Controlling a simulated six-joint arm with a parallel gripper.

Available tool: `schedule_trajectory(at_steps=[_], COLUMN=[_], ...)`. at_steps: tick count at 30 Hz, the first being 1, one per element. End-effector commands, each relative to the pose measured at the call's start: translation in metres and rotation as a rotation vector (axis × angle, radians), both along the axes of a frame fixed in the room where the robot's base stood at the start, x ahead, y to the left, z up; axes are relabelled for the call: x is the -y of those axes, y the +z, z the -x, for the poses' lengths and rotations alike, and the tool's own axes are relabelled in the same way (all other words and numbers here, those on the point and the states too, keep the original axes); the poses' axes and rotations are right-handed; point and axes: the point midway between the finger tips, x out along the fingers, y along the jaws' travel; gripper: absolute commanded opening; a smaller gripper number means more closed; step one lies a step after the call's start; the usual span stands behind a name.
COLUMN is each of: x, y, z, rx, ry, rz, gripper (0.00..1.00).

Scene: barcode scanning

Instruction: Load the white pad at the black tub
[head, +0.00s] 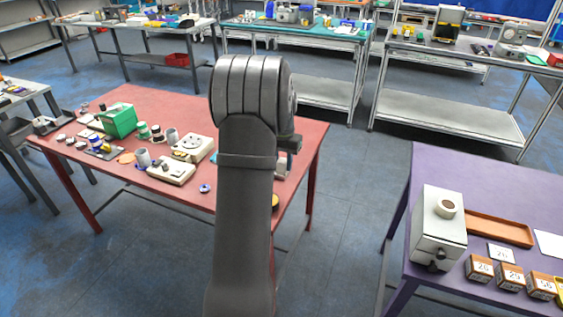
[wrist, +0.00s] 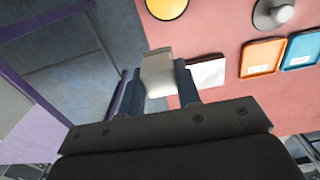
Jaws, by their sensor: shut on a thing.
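My gripper (wrist: 158,85) is shut on an off-white piece (wrist: 157,72), held between its two dark fingers over the edge of the red table. The piece looks like the white pad, but its far side is hidden. No black tub shows in the wrist view.
The red table (head: 240,190) holds a green bin (head: 120,120), pale devices and small parts. In the wrist view, a white square (wrist: 206,73), a yellow disc (wrist: 167,7), an orange tray (wrist: 262,57) and a blue tray (wrist: 301,48) lie near my gripper. A purple table (head: 450,170) stands right.

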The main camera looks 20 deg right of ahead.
Motion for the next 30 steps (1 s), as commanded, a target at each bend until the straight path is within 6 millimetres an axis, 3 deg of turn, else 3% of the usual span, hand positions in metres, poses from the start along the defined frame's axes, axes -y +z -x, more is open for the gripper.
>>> schedule_trajectory(at_steps=[5, 15, 30], x=[-0.005, -0.058, -0.061], y=[-0.001, -0.012, -0.057], z=[0.001, 0.022, 0.024], rx=[-0.001, 0.000, -0.001], ry=[0.001, 0.002, 0.000], rz=[-0.001, 0.000, -0.001], gripper=[0.12, 0.12, 0.12])
